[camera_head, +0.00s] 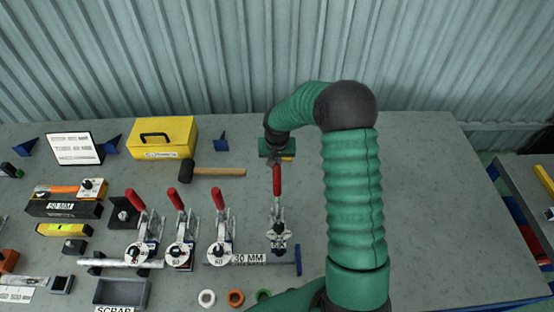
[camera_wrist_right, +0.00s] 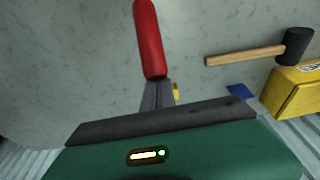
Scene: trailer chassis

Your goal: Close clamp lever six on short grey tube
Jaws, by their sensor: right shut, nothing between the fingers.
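The rightmost toggle clamp (camera_head: 279,232) stands apart from the others, with its red lever handle (camera_head: 277,180) pointing toward the back wall. My right gripper (camera_head: 276,158) is at the far end of this handle, pointing down, shut and empty. In the right wrist view the red handle (camera_wrist_right: 150,40) lies just beyond the gripper's dark edge; I cannot tell whether they touch. Three more clamps with red levers (camera_head: 218,198) stand in a row to the left. My left gripper is not in view.
A hammer (camera_head: 215,171) and a yellow box (camera_head: 166,138) lie behind the clamp row. A scrap tray (camera_head: 121,292) is at front left. The bench right of my arm is clear.

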